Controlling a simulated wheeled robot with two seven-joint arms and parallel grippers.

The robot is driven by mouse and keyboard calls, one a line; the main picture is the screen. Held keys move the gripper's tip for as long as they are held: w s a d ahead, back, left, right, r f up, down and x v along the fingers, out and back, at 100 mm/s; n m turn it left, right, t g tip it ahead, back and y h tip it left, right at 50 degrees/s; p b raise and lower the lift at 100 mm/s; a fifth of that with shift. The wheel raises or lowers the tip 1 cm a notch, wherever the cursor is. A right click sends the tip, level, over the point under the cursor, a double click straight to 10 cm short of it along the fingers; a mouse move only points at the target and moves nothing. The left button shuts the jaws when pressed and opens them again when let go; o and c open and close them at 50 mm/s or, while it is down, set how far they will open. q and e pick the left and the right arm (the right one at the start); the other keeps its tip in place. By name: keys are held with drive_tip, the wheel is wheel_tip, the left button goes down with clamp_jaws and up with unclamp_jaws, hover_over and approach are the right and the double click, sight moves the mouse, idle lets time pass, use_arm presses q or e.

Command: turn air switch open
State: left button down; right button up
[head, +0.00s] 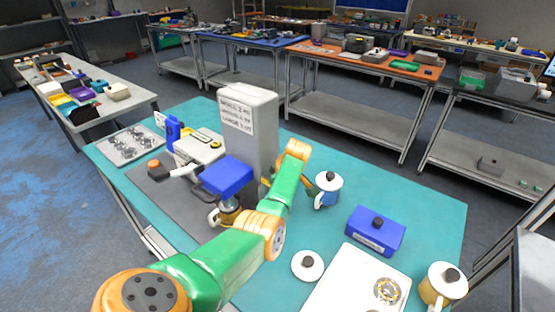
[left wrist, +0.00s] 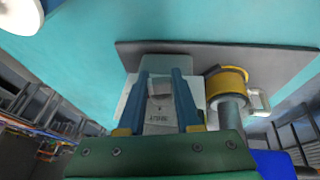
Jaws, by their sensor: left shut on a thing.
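In the left wrist view a light grey box with dark lettering, which I take for the air switch (left wrist: 159,124), lies between the two blue fingers of my left gripper (left wrist: 160,78). The fingers are shut on a small pale block at its top; the switch's setting cannot be read. In the head view my green and orange left arm reaches over the table to the right side of a tall grey column (head: 262,125) with a printed label. The left fingertips and the switch cannot be made out there. My right gripper is not in view.

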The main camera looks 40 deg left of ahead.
use_arm(q)
drive_tip(key=shift+g, duration=0.3)
idle(0.4)
drive_tip(key=c, duration=0.6)
unclamp_jaws()
drive_tip(key=shift+a+f, duration=0.1)
drive_tip(key=b+v, duration=0.1)
drive_tip(key=v, duration=0.6)
drive_tip(key=shift+a, duration=0.1)
